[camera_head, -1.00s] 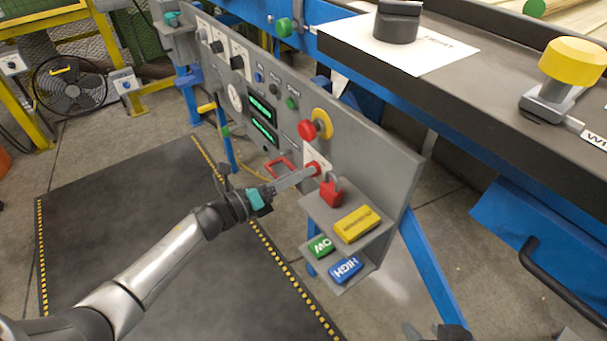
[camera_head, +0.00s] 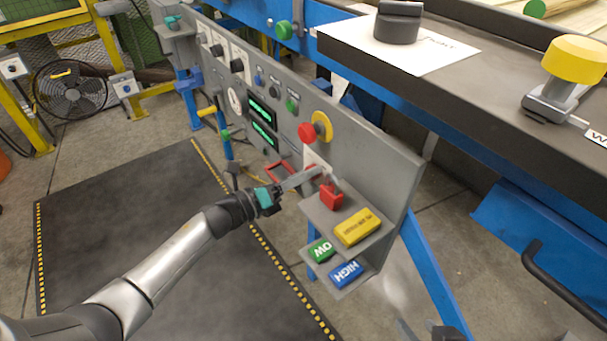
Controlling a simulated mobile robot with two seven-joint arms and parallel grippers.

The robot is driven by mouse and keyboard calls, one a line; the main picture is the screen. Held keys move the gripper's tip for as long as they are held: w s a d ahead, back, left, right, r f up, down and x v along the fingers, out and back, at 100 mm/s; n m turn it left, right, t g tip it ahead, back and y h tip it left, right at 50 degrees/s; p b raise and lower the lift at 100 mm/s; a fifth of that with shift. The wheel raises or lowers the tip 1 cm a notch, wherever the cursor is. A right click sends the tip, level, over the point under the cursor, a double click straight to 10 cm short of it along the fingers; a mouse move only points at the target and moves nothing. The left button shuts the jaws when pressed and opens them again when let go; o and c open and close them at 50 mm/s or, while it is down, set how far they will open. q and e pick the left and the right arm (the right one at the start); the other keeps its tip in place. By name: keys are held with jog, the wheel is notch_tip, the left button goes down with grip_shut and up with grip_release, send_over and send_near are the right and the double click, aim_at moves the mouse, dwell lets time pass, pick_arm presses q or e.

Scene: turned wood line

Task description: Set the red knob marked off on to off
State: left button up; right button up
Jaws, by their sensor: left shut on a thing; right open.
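The red off/on knob sits by a white label plate (camera_head: 311,156) low on the grey control panel (camera_head: 372,150). It is almost wholly hidden by the fingers of my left gripper (camera_head: 316,173). That gripper reaches in from the left and is shut on the knob. Which way the knob points and its markings cannot be read. My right gripper (camera_head: 426,332) shows only in part at the bottom edge, open and well away from the panel.
A red padlock (camera_head: 331,197) and a yellow block (camera_head: 358,227) are on the shelf just below the knob. Green (camera_head: 320,250) and blue (camera_head: 345,272) blocks are on the lower shelf. A red mushroom button (camera_head: 306,132) is just above; a red frame (camera_head: 276,168) is at its left.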

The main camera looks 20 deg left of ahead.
pick_arm(q)
grip_shut()
pick_arm(e)
jog(key=shift+s, duration=0.15)
jog(key=s+d+r+g+h+p, duration=0.1)
jog(key=s+d+g+p, duration=0.1)
jog(key=s+d+g, duration=0.15)
pick_arm(q)
jog(key=shift+f+n+p, duration=0.2)
jog(key=shift+n+p, duration=1.45)
jog(key=shift+n, duration=7.35)
pick_arm(e)
notch_tip(320, 180, down, 8)
jog(key=shift+m, duration=0.3)
jog(key=shift+a+g, duration=0.1)
jog(key=shift+g, duration=0.15)
